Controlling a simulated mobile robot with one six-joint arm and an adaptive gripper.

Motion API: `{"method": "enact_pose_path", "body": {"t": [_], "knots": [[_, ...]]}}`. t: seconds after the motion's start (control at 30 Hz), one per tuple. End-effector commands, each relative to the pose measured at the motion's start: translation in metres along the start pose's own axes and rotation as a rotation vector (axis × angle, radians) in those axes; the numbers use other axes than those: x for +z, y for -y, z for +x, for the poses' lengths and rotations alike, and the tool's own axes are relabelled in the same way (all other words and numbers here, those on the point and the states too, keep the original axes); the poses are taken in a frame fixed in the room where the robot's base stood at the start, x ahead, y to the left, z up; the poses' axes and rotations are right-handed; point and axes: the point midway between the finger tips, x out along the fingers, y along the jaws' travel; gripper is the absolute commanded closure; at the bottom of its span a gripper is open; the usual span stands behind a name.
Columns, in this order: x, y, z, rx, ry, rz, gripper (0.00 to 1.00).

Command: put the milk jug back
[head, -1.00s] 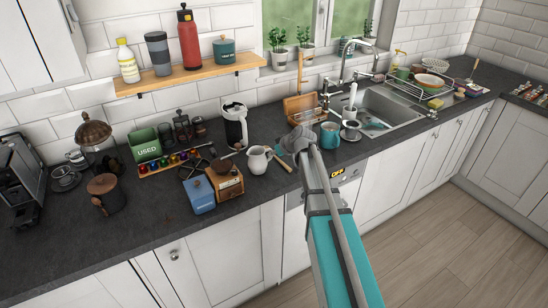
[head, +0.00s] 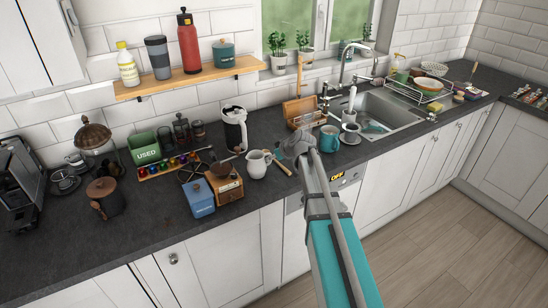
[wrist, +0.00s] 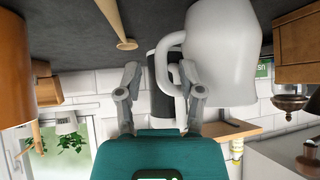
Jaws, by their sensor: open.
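The milk jug (head: 257,163) is a white jug standing upright on the dark worktop, its handle on the right side. My gripper (head: 293,148) is just right of it, near the handle, at the end of the arm reaching in from below. In the wrist view, which is upside down, the jug (wrist: 228,45) fills the upper right. My gripper (wrist: 160,78) is open there, with the jug's handle (wrist: 170,48) showing between the two fingers, close to the right one. I cannot tell whether a finger touches it.
A wooden grinder (head: 226,184) and a blue tin (head: 198,199) stand left of the jug. A wooden-handled tool (head: 282,168) lies beside my gripper. A teal mug (head: 329,139) stands to the right, before the sink (head: 385,105).

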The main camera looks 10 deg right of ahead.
Motion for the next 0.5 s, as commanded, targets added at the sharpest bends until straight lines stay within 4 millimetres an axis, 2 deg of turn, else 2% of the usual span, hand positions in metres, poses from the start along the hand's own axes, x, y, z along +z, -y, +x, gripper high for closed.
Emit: {"method": "enact_pose_path", "body": {"t": [0.27,0.5], "knots": [[-0.002,0.001,-0.01,-0.001,0.0,0.0,0.49],[-0.003,0.001,-0.033,-0.001,0.0,0.001,0.49]]}}
